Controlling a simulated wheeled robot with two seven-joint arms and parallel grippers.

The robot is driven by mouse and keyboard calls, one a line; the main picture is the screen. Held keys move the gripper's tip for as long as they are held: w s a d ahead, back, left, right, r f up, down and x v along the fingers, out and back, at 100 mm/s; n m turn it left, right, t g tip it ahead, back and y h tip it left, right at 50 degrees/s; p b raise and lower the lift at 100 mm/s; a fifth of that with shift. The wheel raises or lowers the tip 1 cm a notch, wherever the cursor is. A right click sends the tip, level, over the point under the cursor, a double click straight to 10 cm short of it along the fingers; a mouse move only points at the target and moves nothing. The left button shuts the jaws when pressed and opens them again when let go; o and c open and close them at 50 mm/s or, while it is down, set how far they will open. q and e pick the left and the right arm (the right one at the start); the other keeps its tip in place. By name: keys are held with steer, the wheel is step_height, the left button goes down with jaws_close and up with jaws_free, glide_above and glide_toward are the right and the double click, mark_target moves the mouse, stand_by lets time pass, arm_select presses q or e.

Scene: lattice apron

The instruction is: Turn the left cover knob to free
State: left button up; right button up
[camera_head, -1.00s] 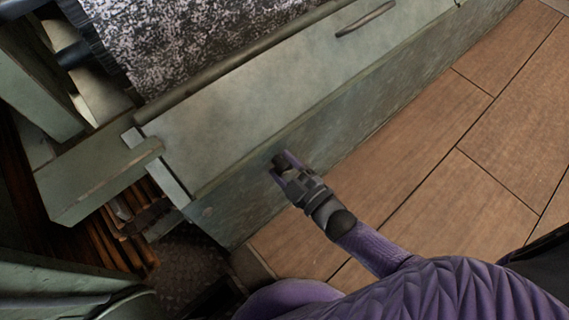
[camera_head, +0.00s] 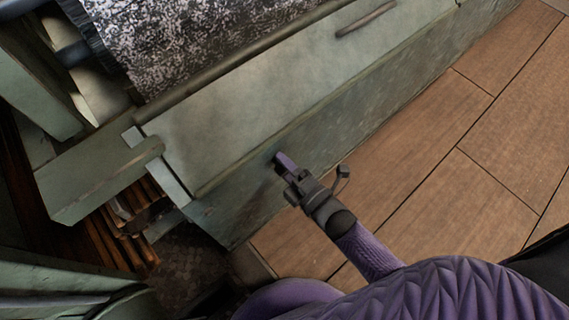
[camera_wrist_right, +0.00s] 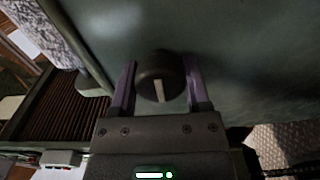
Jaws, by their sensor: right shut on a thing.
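The left cover knob (camera_wrist_right: 160,72) is a round dark knob with a pale line mark, on the grey-green cover face (camera_wrist_right: 230,35). In the right wrist view it sits between the two purple fingers of my right gripper (camera_wrist_right: 160,90), which is shut on it. The mark runs nearly straight down toward the gripper body, slightly tilted. In the head view my right gripper (camera_head: 283,167) reaches the front face of the long grey-green cover (camera_head: 250,110), near its left end; its fingers and wrist hide the knob there. My left gripper is not in view.
A speckled black-and-white cloth roll (camera_head: 190,40) lies behind the cover. A handle (camera_head: 366,18) is on the cover's top. Grey-green frame beams (camera_head: 100,180) and stacked brown slats (camera_head: 110,240) stand at left. The tiled floor (camera_head: 420,150) is open at right.

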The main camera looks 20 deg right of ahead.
steer(key=shift+n, duration=0.3)
stand_by(0.4)
steer(key=o, duration=1.3)
steer(key=shift+s+d, duration=0.1)
steer(key=shift+s, duration=0.15)
steer(key=p+v, duration=0.2)
steer(key=v, duration=0.7)
steer(key=shift+s+p, duration=0.2)
steer(key=shift+p, duration=0.15)
